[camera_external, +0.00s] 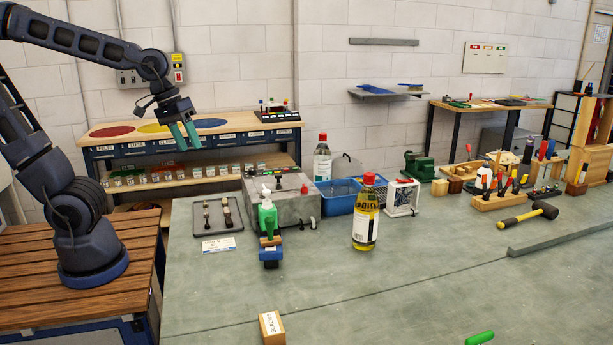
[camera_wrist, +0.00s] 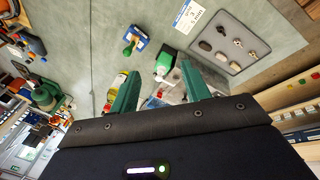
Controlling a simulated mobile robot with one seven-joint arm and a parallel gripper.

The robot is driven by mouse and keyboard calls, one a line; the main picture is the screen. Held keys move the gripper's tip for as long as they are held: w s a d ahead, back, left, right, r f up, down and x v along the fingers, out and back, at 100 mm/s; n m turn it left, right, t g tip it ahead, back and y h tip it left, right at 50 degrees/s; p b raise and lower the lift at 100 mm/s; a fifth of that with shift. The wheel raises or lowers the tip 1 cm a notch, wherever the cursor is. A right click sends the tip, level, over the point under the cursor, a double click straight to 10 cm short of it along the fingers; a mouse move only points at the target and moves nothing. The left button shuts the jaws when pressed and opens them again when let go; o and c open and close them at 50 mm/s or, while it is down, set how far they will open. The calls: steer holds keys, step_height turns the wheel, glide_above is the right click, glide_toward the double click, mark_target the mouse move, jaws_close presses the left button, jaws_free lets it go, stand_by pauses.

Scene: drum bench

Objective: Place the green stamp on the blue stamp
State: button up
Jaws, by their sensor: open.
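A blue block (camera_external: 271,254), which looks like the blue stamp, stands on the grey bench; it also shows in the wrist view (camera_wrist: 140,37). A wood-coloured piece with a green knob (camera_wrist: 128,50), which looks like the green stamp, appears to rest on top of it. In the external view a green bottle with a white top stands close behind and partly merges with the knob, so exact contact and alignment cannot be told. My gripper (camera_external: 189,146) is open and empty, raised well away to the left. Its green fingers (camera_wrist: 160,68) are apart in the wrist view.
The green bottle (camera_wrist: 164,66) stands near the stamps. A yellow bottle (camera_external: 366,215) with a red cap stands to their right. A grey tray (camera_external: 234,228) with small parts lies to their left. A wooden block (camera_external: 271,328) sits at the front. The front bench surface is mostly clear.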

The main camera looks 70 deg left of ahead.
steer(key=s+a+r+m+t+y, duration=0.1)
steer(key=s+a+m, duration=0.1)
steer(key=s+m, duration=0.6)
steer(key=shift+s+r, duration=0.15)
steer(key=shift+s, duration=0.1)
steer(key=shift+d, duration=0.1)
stand_by(0.8)
